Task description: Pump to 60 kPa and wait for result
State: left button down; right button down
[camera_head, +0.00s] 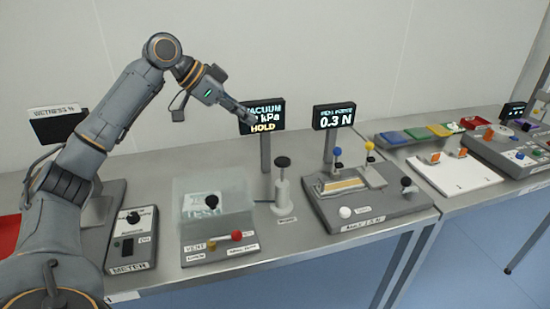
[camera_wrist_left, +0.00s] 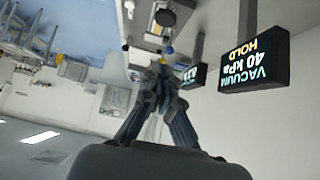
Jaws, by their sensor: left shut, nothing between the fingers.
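The vacuum display (camera_head: 270,108) stands on a post behind the pump, partly covered by my left gripper in the head view. In the left wrist view the display (camera_wrist_left: 252,68) reads 40 kPa and HOLD, tilted. The white hand pump (camera_head: 282,194) stands upright with its black knob (camera_head: 282,161) raised on a thin rod. My left gripper (camera_head: 250,117) is shut and empty, in the air above and left of the knob in the picture; its fingers also show in the left wrist view (camera_wrist_left: 160,68). A clear chamber (camera_head: 215,188) with a black knob stands left of the pump. My right gripper is out of view.
A vent and clamp panel with a red knob (camera_head: 237,236) lies in front of the chamber. A meter box (camera_head: 131,240) is at left. A peel tester (camera_head: 365,205) with a 0.3 N display (camera_head: 334,117) stands right of the pump. A white board (camera_head: 455,174) lies farther right.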

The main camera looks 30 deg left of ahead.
pick_arm(q)
jog(key=p, duration=0.3)
send_over(285, 159)
jog(key=s+a, duration=0.2)
jog(key=f, duration=0.6)
jog(key=shift+s+d+f, duration=0.15)
jog(key=shift+d+f, duration=0.05)
jog(key=shift+f, duration=0.15)
notch_tip(285, 159, down, 3)
jog(key=shift+r, duration=0.1)
jog(key=shift+f, duration=0.75)
jog(key=shift+f, duration=0.1)
notch_tip(285, 159, down, 4)
jog(key=shift+f+b, duration=0.1)
jog(key=shift+b, duration=0.7)
